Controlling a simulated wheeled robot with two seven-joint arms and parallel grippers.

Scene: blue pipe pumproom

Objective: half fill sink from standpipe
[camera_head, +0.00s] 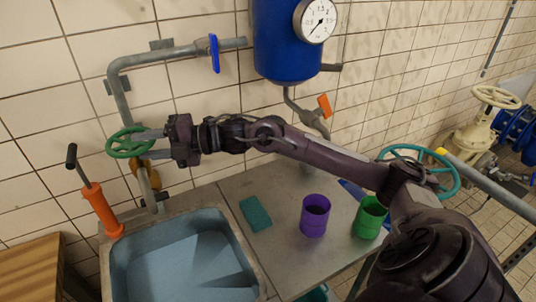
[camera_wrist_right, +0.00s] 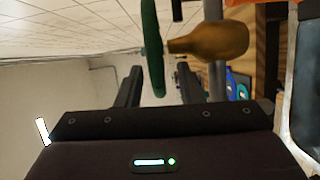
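The grey standpipe (camera_head: 120,88) runs down the tiled wall at the left, with a green handwheel (camera_head: 124,143) on it. The pipe's lower end is above the back edge of the blue-grey sink (camera_head: 245,262). I cannot tell whether water is in the sink, and no stream shows. My right gripper (camera_head: 150,145) is at the handwheel's right side. In the right wrist view, the handwheel (camera_wrist_right: 152,48) is edge-on between the spread fingers, with gaps on both sides. A brass valve body (camera_wrist_right: 212,42) is beside it. My left gripper is out of view.
A blue lever (camera_head: 214,53) is on the upper pipe. An orange hand pump (camera_head: 101,208) stands left of the sink. A teal sponge (camera_head: 255,214), purple mug (camera_head: 315,215) and green mug (camera_head: 369,217) are on the counter. A blue tank (camera_head: 285,45) with gauge hangs above.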

